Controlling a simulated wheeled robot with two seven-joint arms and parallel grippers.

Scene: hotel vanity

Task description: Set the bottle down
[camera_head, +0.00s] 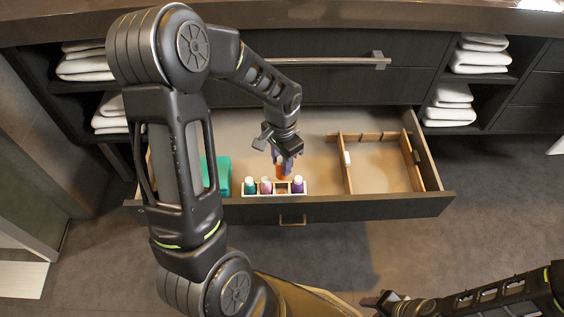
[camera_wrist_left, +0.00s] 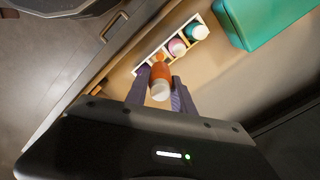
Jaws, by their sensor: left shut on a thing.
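An orange bottle with a white cap (camera_wrist_left: 160,88) is between the fingers of my left gripper (camera_head: 284,160). In the head view the bottle (camera_head: 283,172) shows below the fingers, over a white rack (camera_head: 275,194) at the front of the open drawer. The rack holds a teal bottle (camera_head: 250,184), a pink bottle (camera_head: 266,184) and a purple bottle (camera_head: 298,185). The held bottle is at the gap between the pink and purple ones. I cannot tell if its base touches the rack. My right gripper (camera_head: 382,302) is low at the right, away from the drawer; its jaws are unclear.
The open drawer (camera_head: 370,208) has a teal box (camera_head: 222,176) left of the rack and a wooden divider (camera_head: 345,165) to the right. Folded white towels (camera_head: 450,103) sit on side shelves. The drawer floor between rack and divider is clear.

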